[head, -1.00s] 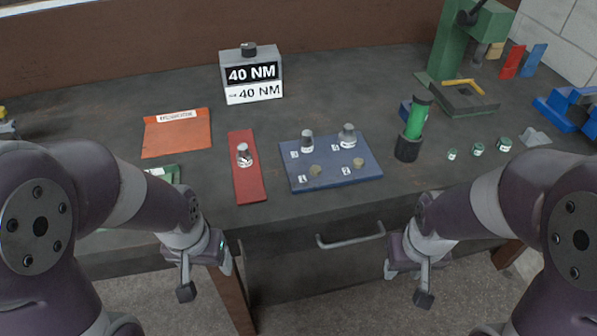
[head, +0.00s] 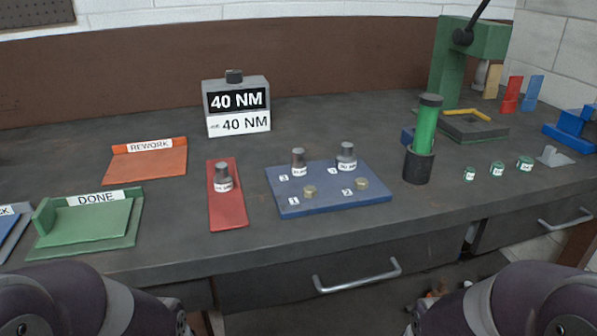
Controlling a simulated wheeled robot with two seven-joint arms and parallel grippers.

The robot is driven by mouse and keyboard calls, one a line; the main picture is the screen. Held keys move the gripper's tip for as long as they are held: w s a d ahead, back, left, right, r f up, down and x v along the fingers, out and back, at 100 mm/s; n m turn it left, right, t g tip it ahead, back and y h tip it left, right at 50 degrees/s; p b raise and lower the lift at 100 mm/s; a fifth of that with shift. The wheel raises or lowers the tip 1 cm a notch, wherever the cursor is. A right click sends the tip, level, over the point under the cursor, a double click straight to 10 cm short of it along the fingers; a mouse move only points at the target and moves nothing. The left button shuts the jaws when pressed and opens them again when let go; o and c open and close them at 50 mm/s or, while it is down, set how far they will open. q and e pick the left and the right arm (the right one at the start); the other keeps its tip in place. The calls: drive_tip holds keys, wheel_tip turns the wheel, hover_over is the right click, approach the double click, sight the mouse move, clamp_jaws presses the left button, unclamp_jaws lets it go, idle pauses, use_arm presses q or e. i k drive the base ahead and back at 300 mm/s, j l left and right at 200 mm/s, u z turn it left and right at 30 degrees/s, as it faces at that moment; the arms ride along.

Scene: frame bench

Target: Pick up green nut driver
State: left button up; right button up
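The green nut driver (head: 426,126) stands upright in a dark round holder (head: 418,166) on the right half of the bench. It has a green body and a dark cap, and its lower end is hidden in the holder. Both my arms show only as links at the bottom edge of the head view. My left gripper and my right gripper are outside the view, below the bench edge.
A blue board (head: 330,200) with sockets and bolts lies left of the holder. Several small green-banded sockets (head: 497,169) stand to its right. A green press (head: 462,70) stands behind. The 40 NM block (head: 238,105), red strip (head: 228,208) and DONE tray (head: 128,240) are further left.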

sight(430, 103)
drive_tip(key=k+j+z, duration=0.2)
drive_tip(key=j, duration=0.25)
drive_tip(key=k+j+z, duration=0.25)
drive_tip(key=j+z, duration=0.2)
drive_tip(key=j, duration=0.2)
drive_tip(key=k+j+z, duration=0.15)
drive_tip(key=j, duration=0.25)
drive_tip(key=j+z, duration=0.2)
drive_tip(key=j, duration=0.2)
